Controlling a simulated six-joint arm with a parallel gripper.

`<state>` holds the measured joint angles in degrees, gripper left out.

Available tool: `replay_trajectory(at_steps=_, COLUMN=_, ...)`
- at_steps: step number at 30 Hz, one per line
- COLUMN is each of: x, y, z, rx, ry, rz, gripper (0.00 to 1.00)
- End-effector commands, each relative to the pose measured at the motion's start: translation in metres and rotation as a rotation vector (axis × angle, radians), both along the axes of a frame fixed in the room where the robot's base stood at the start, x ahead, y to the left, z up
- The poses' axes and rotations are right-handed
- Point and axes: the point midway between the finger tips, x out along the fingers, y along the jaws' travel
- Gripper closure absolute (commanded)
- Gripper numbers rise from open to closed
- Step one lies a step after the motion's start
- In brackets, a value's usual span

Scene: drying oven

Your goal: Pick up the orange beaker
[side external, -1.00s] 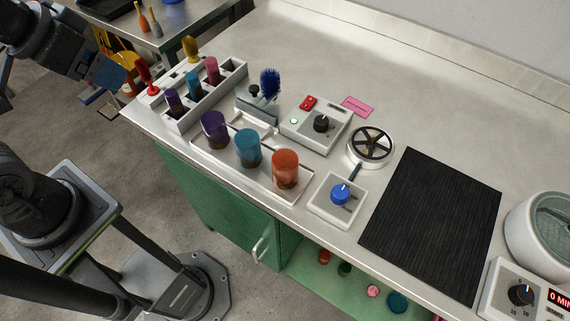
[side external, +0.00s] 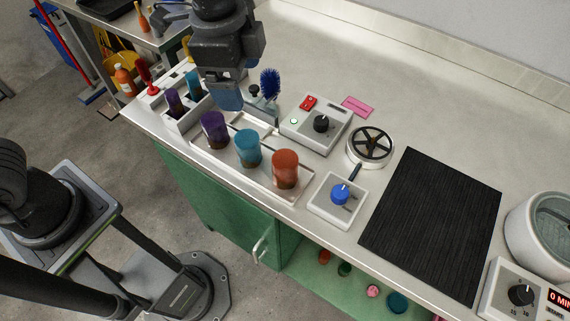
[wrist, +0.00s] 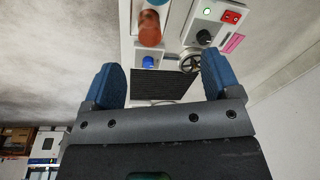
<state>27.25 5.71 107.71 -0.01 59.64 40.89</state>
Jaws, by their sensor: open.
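The orange beaker (side external: 285,170) stands upright at the right end of a white tray (side external: 262,186) on the bench. The teal beaker (side external: 248,149) and the purple beaker (side external: 214,130) stand to its left in the same tray. In the side view my gripper (side external: 229,103) is above the bench, up and left of the orange beaker and apart from it. In the wrist view the orange beaker (wrist: 149,28) shows at the top, beyond my gripper (wrist: 164,83), whose blue fingers are spread with nothing between them.
A rack (side external: 180,112) with small coloured tubes stands near my gripper, partly hidden by it. A blue brush (side external: 269,84) stands close by. A switch box (side external: 318,128) and a blue-knob box (side external: 338,199) flank the tray. A black mat (side external: 432,222) lies to the right.

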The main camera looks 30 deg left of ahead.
Motion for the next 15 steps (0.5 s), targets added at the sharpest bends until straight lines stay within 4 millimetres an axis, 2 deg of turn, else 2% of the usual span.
replay_trajectory(at_steps=1, x=0.003, y=-0.02, z=-0.013, rx=0.021, ry=0.028, rz=-0.089, gripper=0.17)
replay_trajectory(at_steps=3, x=0.006, y=-0.041, z=-0.026, rx=0.042, ry=0.052, rz=-0.196, gripper=0.17)
replay_trajectory(at_steps=6, x=0.007, y=-0.063, z=-0.041, rx=0.062, ry=0.079, rz=-0.306, gripper=0.17)
replay_trajectory(at_steps=10, x=0.007, y=-0.076, z=-0.052, rx=0.074, ry=0.095, rz=-0.374, gripper=0.17)
replay_trajectory(at_steps=15, x=0.006, y=-0.078, z=-0.073, rx=0.078, ry=0.1, rz=-0.386, gripper=0.17)
